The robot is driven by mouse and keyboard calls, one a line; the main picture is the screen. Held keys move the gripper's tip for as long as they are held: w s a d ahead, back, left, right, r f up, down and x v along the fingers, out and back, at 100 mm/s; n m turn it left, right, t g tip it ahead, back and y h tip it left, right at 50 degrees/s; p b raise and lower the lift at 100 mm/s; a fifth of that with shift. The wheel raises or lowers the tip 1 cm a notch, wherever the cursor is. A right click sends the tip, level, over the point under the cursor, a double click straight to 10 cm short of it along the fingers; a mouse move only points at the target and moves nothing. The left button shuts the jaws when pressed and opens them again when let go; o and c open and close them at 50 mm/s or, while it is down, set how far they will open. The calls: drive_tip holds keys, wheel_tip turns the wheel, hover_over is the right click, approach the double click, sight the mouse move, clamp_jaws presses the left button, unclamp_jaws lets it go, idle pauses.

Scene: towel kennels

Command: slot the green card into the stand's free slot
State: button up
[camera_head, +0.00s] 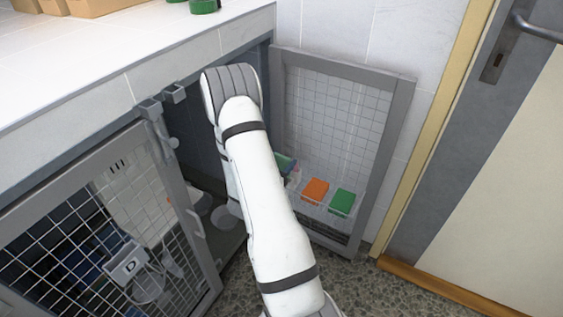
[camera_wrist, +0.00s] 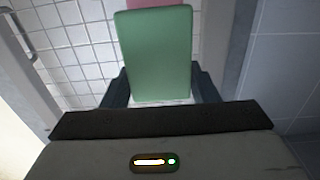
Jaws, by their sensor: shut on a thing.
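In the wrist view a green card (camera_wrist: 158,55) stands between the two dark fingers of my gripper (camera_wrist: 161,85), which is shut on it. A pink piece (camera_wrist: 160,3) shows just beyond its top edge. In the head view my arm hides the gripper; a small green piece (camera_head: 285,163) beside the arm may be the held card. An orange card (camera_head: 315,190) and another green card (camera_head: 342,201) stand low against the mesh door panel, in what looks like the stand. The free slot cannot be made out.
The open mesh door (camera_head: 345,100) stands right of my arm. A closed mesh kennel door (camera_head: 100,235) is at left, below the white counter (camera_head: 120,55). A room door (camera_head: 500,190) is at far right.

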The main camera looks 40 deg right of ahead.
drive_tip(key=shift+f+b, duration=2.25)
drive_tip(key=shift+f, duration=0.35)
drive_tip(key=o, duration=1)
drive_tip(key=shift+o, duration=0.2)
drive_tip(key=p+v, duration=0.1)
drive_tip(key=v, duration=0.7)
drive_tip(key=shift+p, duration=0.35)
